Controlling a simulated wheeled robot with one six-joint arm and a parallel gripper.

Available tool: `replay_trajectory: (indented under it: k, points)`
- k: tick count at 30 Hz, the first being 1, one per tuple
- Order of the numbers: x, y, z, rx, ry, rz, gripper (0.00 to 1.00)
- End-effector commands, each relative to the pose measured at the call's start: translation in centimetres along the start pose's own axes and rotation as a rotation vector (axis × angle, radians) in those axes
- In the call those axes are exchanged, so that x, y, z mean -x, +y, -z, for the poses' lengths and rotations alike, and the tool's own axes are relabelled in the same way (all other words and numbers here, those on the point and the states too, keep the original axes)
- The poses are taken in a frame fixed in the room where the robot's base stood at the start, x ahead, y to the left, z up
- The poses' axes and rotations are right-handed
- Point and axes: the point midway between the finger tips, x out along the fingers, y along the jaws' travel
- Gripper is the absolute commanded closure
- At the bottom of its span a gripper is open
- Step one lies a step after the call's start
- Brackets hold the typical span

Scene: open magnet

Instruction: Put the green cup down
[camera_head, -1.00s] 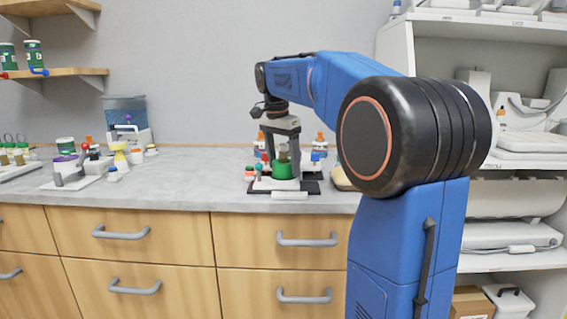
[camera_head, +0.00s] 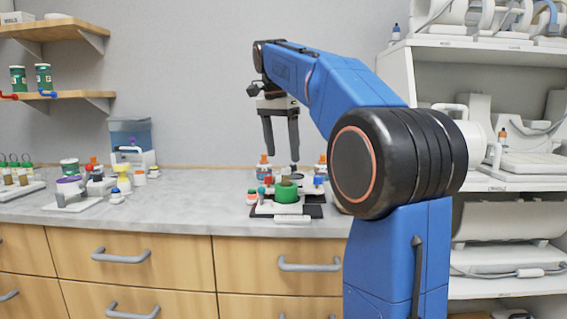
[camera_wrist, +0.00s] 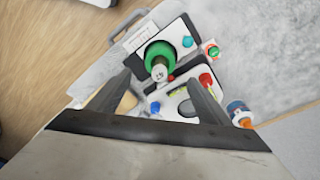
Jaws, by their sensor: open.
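The green cup (camera_head: 287,190) stands upright on the white device with a dark base (camera_head: 290,209) on the counter. In the wrist view the green cup (camera_wrist: 160,58) shows from above, with a paler cylinder in it. My gripper (camera_head: 282,160) is open and empty, raised above and slightly behind the cup, its fingers pointing down. In the wrist view my gripper's fingers (camera_wrist: 162,88) are spread apart, and nothing is between them in their grasp.
Small coloured knobs and bottles with orange caps (camera_head: 263,166) stand close around the device. A cluster of lab items (camera_head: 85,185) is at the left of the counter. The counter (camera_head: 200,200) between is bare. A white shelf unit (camera_head: 490,187) stands at the right.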

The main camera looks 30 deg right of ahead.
Motion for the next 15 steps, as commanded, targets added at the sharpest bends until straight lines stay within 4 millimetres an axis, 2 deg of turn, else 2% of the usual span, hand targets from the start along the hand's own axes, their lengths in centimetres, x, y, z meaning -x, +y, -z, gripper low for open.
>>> replay_trajectory:
  k: [6,11,15]
  points:
    - [0.84,0.00,0.00,0.000,0.000,0.000,0.28]
    - [0.84,0.04,-0.03,0.001,0.000,0.001,0.28]
    - [0.47,0.75,-0.82,0.042,0.001,0.011,0.28]
